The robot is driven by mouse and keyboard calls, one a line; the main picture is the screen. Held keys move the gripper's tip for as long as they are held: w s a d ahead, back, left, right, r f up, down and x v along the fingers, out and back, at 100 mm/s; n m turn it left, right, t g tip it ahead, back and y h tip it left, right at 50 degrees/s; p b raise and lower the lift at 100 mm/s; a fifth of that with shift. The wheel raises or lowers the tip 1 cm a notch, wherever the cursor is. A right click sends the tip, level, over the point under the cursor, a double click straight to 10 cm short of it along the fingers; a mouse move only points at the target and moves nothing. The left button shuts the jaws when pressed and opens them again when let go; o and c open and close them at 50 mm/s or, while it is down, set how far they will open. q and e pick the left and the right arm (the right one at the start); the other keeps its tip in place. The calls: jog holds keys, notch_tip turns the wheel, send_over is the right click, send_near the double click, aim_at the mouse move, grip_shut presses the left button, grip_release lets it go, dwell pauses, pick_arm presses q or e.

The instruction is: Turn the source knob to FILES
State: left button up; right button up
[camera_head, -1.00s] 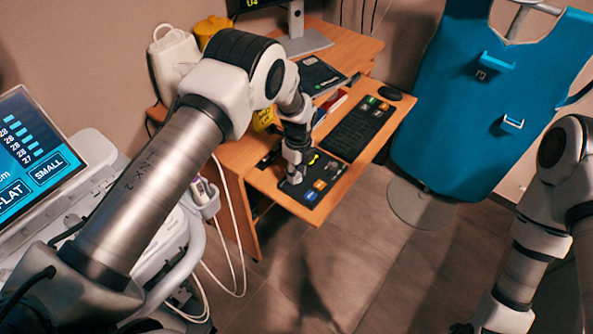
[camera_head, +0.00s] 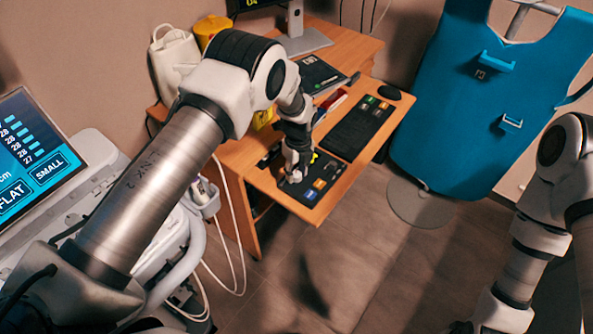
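A dark control panel (camera_head: 314,190) with several small coloured patches lies on the pull-out shelf of the wooden desk. My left gripper (camera_head: 291,178) is low over the left part of this panel, pointing down. Its fingers are small and partly hidden by the wrist, so I cannot tell whether they are open or shut, or whether they touch anything. The source knob and its FILES mark cannot be made out; the gripper covers that part of the panel. My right arm shows at the right edge, but its gripper is outside the picture.
A black keyboard (camera_head: 356,132) and a mouse (camera_head: 389,93) lie on the shelf right of the panel. A monitor stand (camera_head: 299,30) is at the back. A blue apron (camera_head: 488,110) hangs at the right. A machine with a screen (camera_head: 35,150) stands at the left.

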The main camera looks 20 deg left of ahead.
aim_at(298, 172)
pick_arm(q)
jog(key=shift+o, duration=0.4)
notch_tip(298, 172, up, 12)
jog(key=shift+w+d, duration=0.15)
jog(key=shift+w, duration=0.05)
dwell(0.4)
